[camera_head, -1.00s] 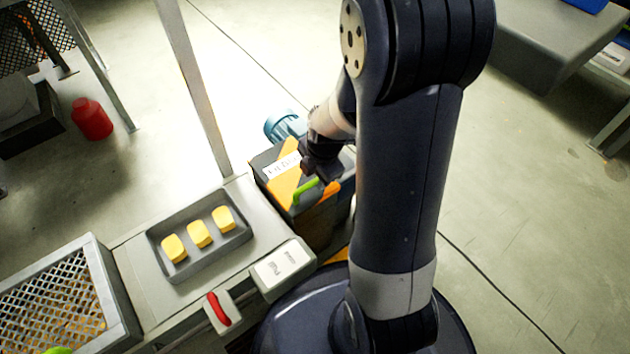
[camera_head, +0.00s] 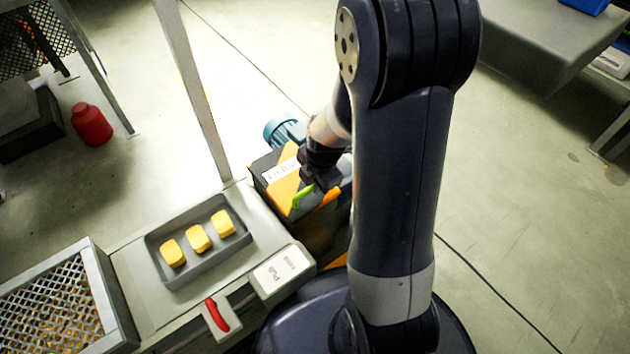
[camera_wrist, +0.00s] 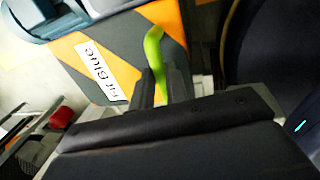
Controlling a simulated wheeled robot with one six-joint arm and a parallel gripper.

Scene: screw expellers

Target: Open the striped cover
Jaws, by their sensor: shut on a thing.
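The striped cover (camera_head: 284,187) is orange and dark grey with a white label, on top of a dark box near the middle of the head view. It also fills the upper middle of the wrist view (camera_wrist: 140,36). Its green handle (camera_wrist: 153,50) stands at the cover's near edge and shows in the head view too (camera_head: 301,197). My gripper (camera_wrist: 167,88) is shut on the green handle, with its dark fingers beside the handle's lower part. My gripper (camera_head: 318,184) hides part of the cover in the head view. The cover looks down on its box.
A blue motor (camera_head: 283,129) sits behind the cover. Left of it, a grey bench holds a tray (camera_head: 180,279) with yellow blocks, a white label plate (camera_head: 282,272) and a red lever (camera_head: 217,315). A grey post (camera_head: 196,90) rises close by. Open floor lies right.

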